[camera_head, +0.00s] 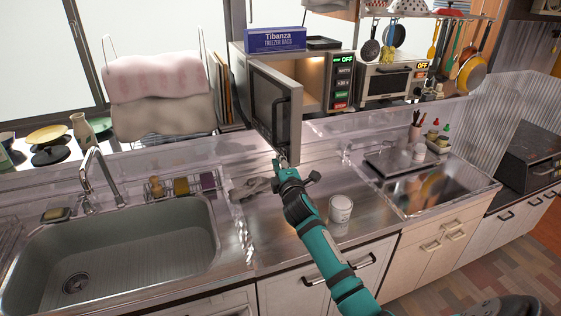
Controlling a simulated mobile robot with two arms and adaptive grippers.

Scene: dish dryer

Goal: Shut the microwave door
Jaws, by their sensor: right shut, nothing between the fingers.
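The microwave (338,80) stands on the shelf at the back, behind the counter, with its lit interior showing. Its door (274,112) is hinged at the left and stands open toward me, with a dark window and a dark handle near its right edge. My right gripper (281,160) is shut and empty. It is at the lower edge of the door, near the bottom right corner; I cannot tell whether it touches the door. My left gripper is not in view.
A blue freezer bag box (275,39) sits on top of the microwave. A toaster oven (390,80) stands to its right. A white can (340,208) stands on the counter right of my arm. A sink (130,245) is at the left.

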